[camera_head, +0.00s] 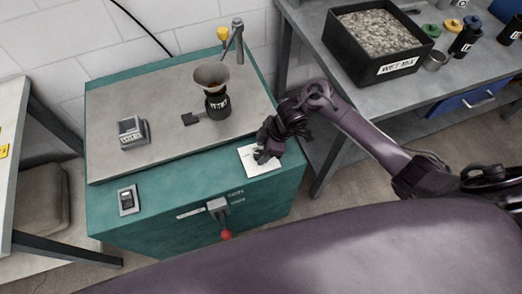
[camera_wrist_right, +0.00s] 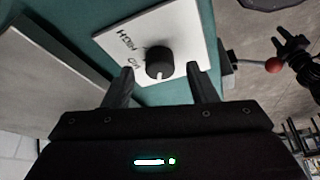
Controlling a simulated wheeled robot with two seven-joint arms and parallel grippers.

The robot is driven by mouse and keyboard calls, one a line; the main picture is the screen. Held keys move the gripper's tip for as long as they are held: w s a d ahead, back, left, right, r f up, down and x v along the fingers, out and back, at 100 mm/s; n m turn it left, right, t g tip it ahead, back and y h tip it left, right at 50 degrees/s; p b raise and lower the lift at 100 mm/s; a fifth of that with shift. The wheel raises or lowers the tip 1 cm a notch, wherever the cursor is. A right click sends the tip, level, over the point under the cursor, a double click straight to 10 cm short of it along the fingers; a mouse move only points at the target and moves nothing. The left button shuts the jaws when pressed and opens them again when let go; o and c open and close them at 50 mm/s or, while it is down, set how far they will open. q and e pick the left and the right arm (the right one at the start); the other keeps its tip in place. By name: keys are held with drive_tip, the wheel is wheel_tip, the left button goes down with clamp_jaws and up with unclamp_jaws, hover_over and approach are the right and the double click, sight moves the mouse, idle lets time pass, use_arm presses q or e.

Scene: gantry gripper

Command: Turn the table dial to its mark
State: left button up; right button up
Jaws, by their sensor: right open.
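The dial (camera_wrist_right: 159,62) is a round black knob with a small pale line on its lower side, set on a white plate (camera_wrist_right: 186,36) with dark lettering. In the right wrist view it sits between the two fingertips of my right gripper (camera_wrist_right: 160,76), which is open, one finger on each side with a visible gap. In the head view my right gripper (camera_head: 262,157) is over the white plate (camera_head: 252,167) at the right front of the teal bench; the knob is largely hidden there. Whether the line meets a mark I cannot tell. My left gripper is out of view.
The teal bench (camera_head: 160,222) carries a funnel on a black holder (camera_head: 215,98), a grey box (camera_head: 132,132) and a switch (camera_head: 128,200). A red-tipped lever (camera_head: 225,234) sticks out of its front. A gravel tray (camera_head: 397,68) stands on the right table.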

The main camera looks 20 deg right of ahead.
drive_tip(key=shift+a+f, duration=0.25)
drive_tip(key=shift+f, duration=0.4)
